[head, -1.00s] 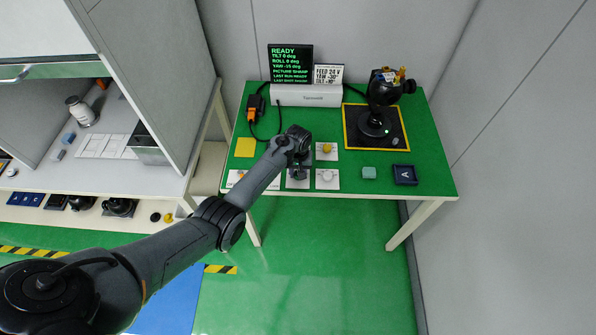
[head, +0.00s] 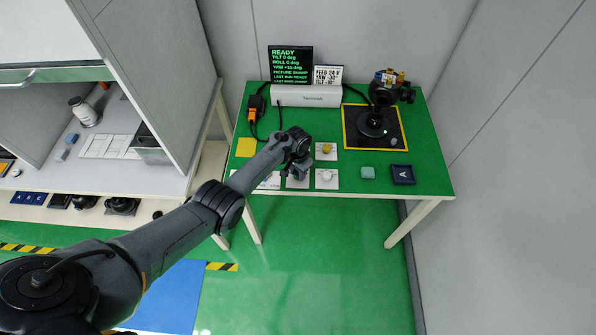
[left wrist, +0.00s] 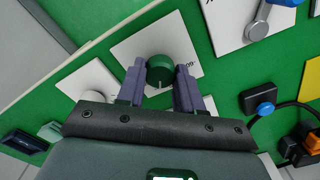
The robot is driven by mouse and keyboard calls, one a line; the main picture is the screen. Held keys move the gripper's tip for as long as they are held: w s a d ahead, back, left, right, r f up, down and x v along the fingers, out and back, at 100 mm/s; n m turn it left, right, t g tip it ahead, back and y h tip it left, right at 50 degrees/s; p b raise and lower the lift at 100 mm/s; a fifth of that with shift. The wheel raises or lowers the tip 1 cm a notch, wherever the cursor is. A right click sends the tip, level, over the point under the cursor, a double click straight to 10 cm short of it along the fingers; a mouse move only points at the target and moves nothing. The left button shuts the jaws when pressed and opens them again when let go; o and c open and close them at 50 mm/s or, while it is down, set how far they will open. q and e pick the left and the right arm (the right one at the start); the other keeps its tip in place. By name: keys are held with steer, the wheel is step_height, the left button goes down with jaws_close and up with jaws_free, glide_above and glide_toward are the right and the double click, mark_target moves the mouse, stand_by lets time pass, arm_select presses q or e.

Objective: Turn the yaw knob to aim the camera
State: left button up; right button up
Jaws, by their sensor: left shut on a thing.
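A dark green knob (left wrist: 160,70) stands on a white plate (left wrist: 130,50) in the left wrist view; its label is mostly hidden. My left gripper (left wrist: 160,78) is shut on this knob, one finger on each side. In the head view the left gripper (head: 294,170) is over the table's front edge, and its wrist hides the knob. The camera (head: 384,93) stands on a black gimbal (head: 371,124) at the back right. The screen (head: 290,63) shows READY, tilt 0, roll 0 and yaw, which seems to read +15 deg. My right gripper is not in view.
Plates with a yellow knob (head: 326,148) and a white knob (head: 326,176) lie just right of the gripper. A teal block (head: 368,172) and a dark blue tray (head: 403,182) lie farther right. A metal lever (left wrist: 259,28) and cables show in the left wrist view.

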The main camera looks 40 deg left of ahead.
arm_select(q)
steer(key=shift+m, duration=0.3)
steer(key=o, duration=1)
steer(key=shift+o, duration=0.2)
step_height(320, 180, up, 11)
steer(key=p, duration=0.4)
steer(key=shift+f, duration=0.15)
